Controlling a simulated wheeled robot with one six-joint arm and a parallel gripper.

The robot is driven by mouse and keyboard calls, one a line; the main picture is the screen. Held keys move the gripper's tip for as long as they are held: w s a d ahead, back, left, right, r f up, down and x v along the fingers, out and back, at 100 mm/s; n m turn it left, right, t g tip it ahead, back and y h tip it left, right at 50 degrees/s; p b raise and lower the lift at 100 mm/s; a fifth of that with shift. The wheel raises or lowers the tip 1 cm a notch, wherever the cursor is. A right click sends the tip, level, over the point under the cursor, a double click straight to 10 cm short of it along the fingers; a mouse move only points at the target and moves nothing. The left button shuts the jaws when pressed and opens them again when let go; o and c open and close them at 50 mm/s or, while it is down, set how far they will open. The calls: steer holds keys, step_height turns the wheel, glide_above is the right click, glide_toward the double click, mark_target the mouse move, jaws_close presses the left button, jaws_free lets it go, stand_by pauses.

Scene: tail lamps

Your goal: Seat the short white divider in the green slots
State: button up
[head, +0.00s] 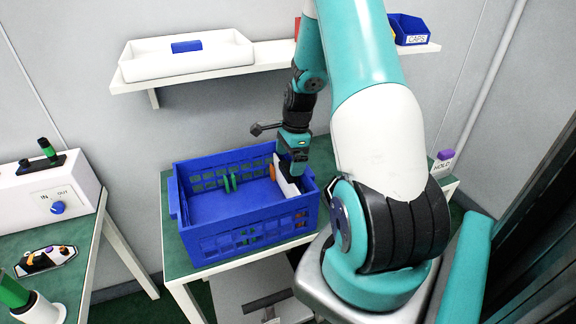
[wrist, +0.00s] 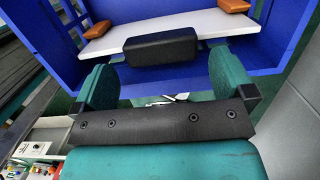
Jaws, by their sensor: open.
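The white divider (head: 286,180) stands in the right part of the blue crate (head: 245,240). In the wrist view the divider (wrist: 205,24) spans between two orange slot pieces (wrist: 97,30) and has a black grip block (wrist: 160,50) at its middle. The green slots (head: 230,183) are left of it, near the crate's middle. My gripper (head: 294,158) is above the divider at the crate's right side. In the wrist view my gripper (wrist: 163,66) is open, its two green fingers apart on either side of the black block's line. Contact with the block cannot be told.
The crate stands on a green-topped table (head: 190,268). A shelf above holds a white tray (head: 200,62) with a blue block and a blue CAPS bin (head: 410,28). A side table at left carries a white IN/OUT box (head: 40,205). The crate's left part is clear.

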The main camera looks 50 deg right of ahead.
mark_target(288, 168)
steer(key=shift+w+a+f, duration=0.1)
steer(key=shift+f, duration=0.7)
steer(key=shift+w+a+f, duration=0.1)
steer(key=shift+f, duration=0.7)
steer(key=c, duration=0.8)
steer(key=shift+r, duration=0.1)
steer(key=shift+r, duration=0.1)
steer(key=shift+r+p, duration=1.35)
steer(key=shift+p, duration=0.15)
